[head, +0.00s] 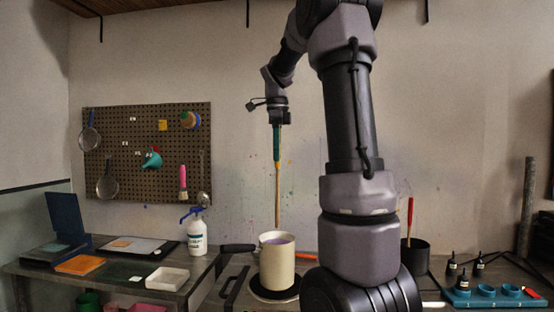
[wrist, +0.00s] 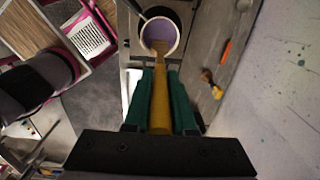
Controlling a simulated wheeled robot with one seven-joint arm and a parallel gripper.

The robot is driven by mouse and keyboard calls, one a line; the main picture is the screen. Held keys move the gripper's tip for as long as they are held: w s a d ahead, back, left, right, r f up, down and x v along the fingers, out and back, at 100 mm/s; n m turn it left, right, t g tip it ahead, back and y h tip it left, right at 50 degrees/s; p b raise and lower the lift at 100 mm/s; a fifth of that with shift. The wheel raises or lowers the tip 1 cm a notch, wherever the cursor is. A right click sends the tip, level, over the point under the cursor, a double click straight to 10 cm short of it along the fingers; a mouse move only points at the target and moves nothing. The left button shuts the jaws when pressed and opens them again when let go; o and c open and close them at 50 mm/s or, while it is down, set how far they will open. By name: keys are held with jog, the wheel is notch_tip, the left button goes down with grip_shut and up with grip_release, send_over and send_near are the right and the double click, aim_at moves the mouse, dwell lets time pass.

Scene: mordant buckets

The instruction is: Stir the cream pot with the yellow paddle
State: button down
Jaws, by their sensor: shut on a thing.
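My gripper (head: 276,157) points down above the counter, its green fingers shut on the upper part of the yellow paddle (head: 277,195). The paddle hangs upright and also shows between the fingers in the wrist view (wrist: 160,100). The cream pot (head: 277,268) stands directly below on a round black plate, with purple liquid inside. In the wrist view the pot (wrist: 143,36) is at the top, and the paddle's lower end overlaps its near rim and the liquid.
A black pot (head: 415,258) with a red stick stands right of the cream pot, partly behind my arm. A white spray bottle (head: 197,236) and a white tray (head: 167,278) are to the left. A blue rack (head: 487,292) with small black bottles is far right. A pegboard (head: 147,150) hangs behind.

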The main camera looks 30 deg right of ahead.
notch_tip(320, 180, up, 9)
jog(key=shift+f, duration=0.1)
dwell(0.4)
dwell(0.4)
